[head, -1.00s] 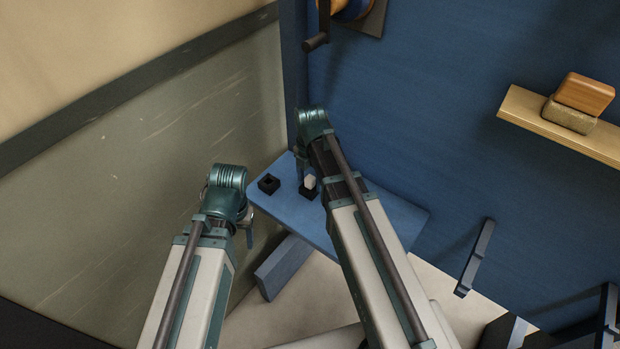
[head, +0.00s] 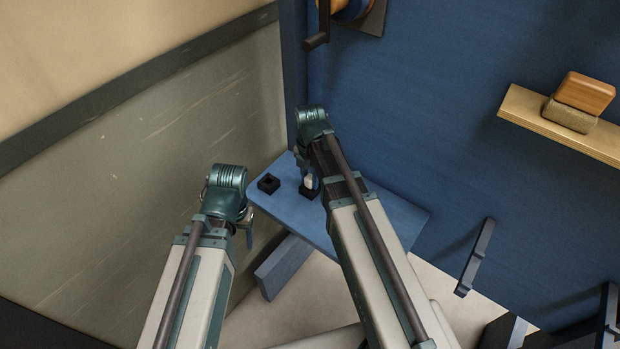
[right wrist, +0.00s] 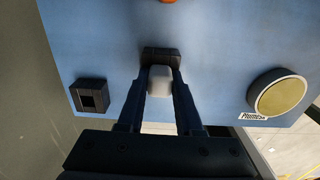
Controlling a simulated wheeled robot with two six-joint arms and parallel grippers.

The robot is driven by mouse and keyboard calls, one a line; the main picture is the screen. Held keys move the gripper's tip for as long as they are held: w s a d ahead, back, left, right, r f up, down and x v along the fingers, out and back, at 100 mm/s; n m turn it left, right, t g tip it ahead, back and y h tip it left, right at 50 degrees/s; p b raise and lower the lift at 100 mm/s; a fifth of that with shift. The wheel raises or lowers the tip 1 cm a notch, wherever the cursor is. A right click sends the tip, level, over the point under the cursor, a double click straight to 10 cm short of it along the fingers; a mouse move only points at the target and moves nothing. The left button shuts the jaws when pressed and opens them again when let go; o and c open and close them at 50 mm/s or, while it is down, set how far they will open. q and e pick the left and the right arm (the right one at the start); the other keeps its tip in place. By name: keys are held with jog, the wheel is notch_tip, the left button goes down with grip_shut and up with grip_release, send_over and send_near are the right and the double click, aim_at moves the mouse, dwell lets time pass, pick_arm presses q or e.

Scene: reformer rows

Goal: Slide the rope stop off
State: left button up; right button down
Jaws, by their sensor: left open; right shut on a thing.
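A small pale block (head: 309,182), which I take to be the rope stop, stands in a black square holder (head: 308,193) on a blue shelf (head: 385,214). In the right wrist view the block (right wrist: 160,81) sits between my two fingertips, with the black holder (right wrist: 162,55) right behind it. My right gripper (head: 307,178) is shut on the block; the arm hides part of it in the head view. Whether the block is still seated in the holder cannot be told. My left gripper (head: 248,230) is open and empty, left of the shelf's edge.
An empty black square holder (head: 268,184) stands left on the shelf; it also shows in the right wrist view (right wrist: 91,96). A round gold-topped knob (right wrist: 281,97) is at the right there. A blue wall rises behind, with a wooden shelf (head: 565,130) bearing two blocks.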

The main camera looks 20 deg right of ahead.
jog(key=shift+r+p, duration=2.65)
jog(key=shift+r, duration=0.1)
